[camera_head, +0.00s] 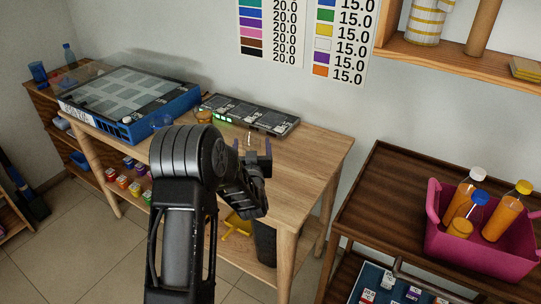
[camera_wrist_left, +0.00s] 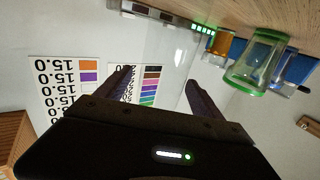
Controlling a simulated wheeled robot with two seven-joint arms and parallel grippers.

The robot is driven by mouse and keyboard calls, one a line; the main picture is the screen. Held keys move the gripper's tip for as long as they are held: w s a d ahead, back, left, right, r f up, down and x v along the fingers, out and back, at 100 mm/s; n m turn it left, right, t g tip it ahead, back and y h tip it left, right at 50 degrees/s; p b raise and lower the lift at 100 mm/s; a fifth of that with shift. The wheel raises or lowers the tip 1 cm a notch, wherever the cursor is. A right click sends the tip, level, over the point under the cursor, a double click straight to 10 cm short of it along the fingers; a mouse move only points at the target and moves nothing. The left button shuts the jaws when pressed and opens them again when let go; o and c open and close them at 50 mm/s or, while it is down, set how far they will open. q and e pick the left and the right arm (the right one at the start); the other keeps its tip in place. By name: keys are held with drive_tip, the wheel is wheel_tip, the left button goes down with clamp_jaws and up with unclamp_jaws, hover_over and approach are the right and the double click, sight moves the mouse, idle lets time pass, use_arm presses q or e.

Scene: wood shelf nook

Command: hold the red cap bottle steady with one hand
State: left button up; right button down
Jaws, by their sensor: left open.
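I cannot make out a red-capped bottle in either view. My left gripper (camera_head: 252,147) is over the light wood table, in front of the dark panel with green lights. Its two fingers stand apart, also in the left wrist view (camera_wrist_left: 158,80). A faint clear shape (camera_wrist_left: 180,57) shows beyond the fingers there; I cannot tell what it is or whether it lies between them. A clear jar with a green rim (camera_wrist_left: 246,78) and an orange jar (camera_wrist_left: 219,47) are at the upper right of that view, apart from the fingers. My right gripper is not in view.
The wood table (camera_head: 318,150) also holds a blue case (camera_head: 180,107) and the dark panel (camera_head: 262,117). A pink basket (camera_head: 480,256) with orange bottles capped white, blue and yellow stands on the dark shelf (camera_head: 385,195) at right. The table's right part is clear.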

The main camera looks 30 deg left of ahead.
use_arm(q)
drive_tip(key=shift+c, duration=0.5)
drive_tip(key=shift+r, duration=0.1)
clamp_jaws()
